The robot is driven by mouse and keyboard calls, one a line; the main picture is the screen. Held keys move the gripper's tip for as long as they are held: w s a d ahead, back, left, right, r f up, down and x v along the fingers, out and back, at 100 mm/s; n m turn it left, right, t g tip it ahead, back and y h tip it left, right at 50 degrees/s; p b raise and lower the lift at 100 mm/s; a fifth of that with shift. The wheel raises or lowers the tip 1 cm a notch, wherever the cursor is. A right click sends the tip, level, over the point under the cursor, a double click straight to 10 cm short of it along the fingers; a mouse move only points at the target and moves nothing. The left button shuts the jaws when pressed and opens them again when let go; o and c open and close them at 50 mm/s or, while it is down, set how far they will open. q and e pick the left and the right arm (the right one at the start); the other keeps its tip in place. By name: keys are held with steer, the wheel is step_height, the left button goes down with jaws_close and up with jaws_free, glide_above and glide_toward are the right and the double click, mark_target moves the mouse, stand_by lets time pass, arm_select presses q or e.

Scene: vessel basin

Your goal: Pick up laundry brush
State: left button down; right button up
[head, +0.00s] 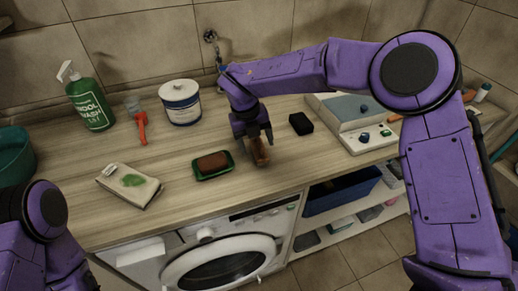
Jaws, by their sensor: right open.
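A brown, wooden-looking block (261,153), which looks like the laundry brush, lies on the wooden counter near its front edge, right of a green soap dish. My right gripper (256,140) points down over it, open, with its fingers at the block's far end. Part of the block is hidden by the gripper, and I cannot tell whether the fingers touch it. My left arm shows only at the lower left; its gripper is out of view.
The green dish (228,172) with a brown bar sits close by on the left.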

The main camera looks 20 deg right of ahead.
mark_target(259, 153)
steer(key=f, duration=0.2)
steer(key=d+f+p, duration=0.1)
steer(key=shift+f, duration=0.6)
steer(key=c, duration=1.2)
steer(key=shift+o, duration=0.2)
steer(key=shift+r, duration=0.15)
steer(key=shift+r, duration=0.3)
step_height(259, 153, up, 17)
steer(key=b, duration=0.2)
steer(key=shift+r+b, duration=0.15)
steer(key=shift+b, duration=0.25)
